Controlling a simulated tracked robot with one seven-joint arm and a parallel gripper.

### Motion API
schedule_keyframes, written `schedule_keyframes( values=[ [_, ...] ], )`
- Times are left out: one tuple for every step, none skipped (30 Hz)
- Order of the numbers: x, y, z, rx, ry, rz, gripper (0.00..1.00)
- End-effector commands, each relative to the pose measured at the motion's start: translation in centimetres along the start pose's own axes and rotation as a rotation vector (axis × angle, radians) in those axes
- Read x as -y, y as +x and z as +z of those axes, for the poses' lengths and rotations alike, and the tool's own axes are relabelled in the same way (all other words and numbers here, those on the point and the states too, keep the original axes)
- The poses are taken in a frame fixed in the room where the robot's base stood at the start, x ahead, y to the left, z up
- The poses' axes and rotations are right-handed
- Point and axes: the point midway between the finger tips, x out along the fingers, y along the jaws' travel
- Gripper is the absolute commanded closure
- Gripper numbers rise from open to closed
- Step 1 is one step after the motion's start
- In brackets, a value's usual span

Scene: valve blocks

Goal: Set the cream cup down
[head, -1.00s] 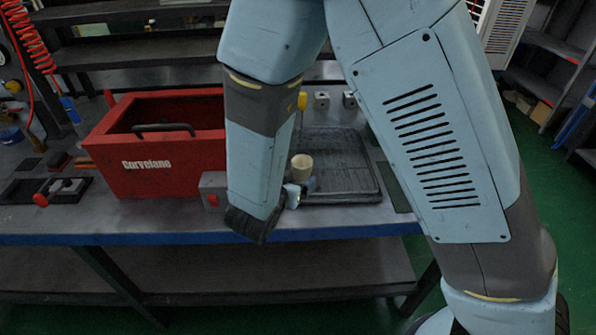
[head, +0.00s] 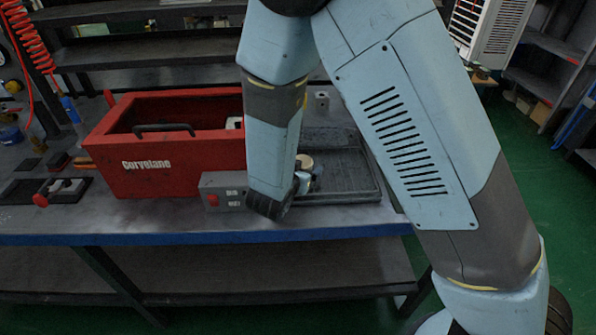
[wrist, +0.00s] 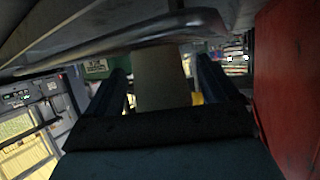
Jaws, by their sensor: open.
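The cream cup (head: 304,163) shows in the head view just past the end of my arm, over the near left part of the dark tray (head: 352,183). Its lower part is hidden by my gripper. In the wrist view the cup (wrist: 160,78) is between the two dark fingers of my gripper (wrist: 166,82), with a narrow gap on each side. My gripper is open around it. It also shows in the head view (head: 303,182), partly hidden by my arm. I cannot tell for certain whether the cup rests on the tray.
A red box (head: 165,168) with a black handle stands left of my arm. A grey switch box (head: 222,192) with a red button is in front of it. A small metal block (head: 322,101) sits behind the tray. The tray's right part looks clear.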

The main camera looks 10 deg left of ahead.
Motion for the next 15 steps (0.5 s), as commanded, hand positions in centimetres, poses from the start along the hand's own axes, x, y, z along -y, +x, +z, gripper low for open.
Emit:
schedule_keyframes(
  values=[
    [0.0,-0.01,0.0,0.0,0.0,0.0,0.15],
    [0.0,-0.02,0.0,0.0,0.0,0.0,0.18],
    [-0.01,-0.02,0.0,0.0,0.0,0.0,0.22],
    [0.0,-0.02,0.0,0.0,0.0,0.0,0.24],
    [-0.01,-0.03,0.0,0.0,0.0,0.0,0.27],
    [-0.01,-0.03,0.0,0.0,0.0,0.0,0.31],
    [-0.01,-0.03,0.0,0.0,0.0,0.0,0.34],
    [-0.01,-0.03,0.0,0.0,0.0,0.0,0.37],
    [-0.01,-0.03,0.0,0.0,0.0,0.0,0.41],
    [-0.01,-0.03,0.0,0.0,0.0,0.0,0.44],
    [-0.01,-0.04,0.0,0.0,0.0,0.0,0.46],
    [-0.01,-0.03,0.0,0.0,0.0,0.0,0.5],
    [-0.01,-0.03,0.0,0.0,0.0,0.0,0.53],
    [-0.01,-0.03,0.0,0.0,0.0,0.0,0.56],
    [-0.01,-0.04,0.0,0.0,0.0,0.0,0.6]
  ],
)
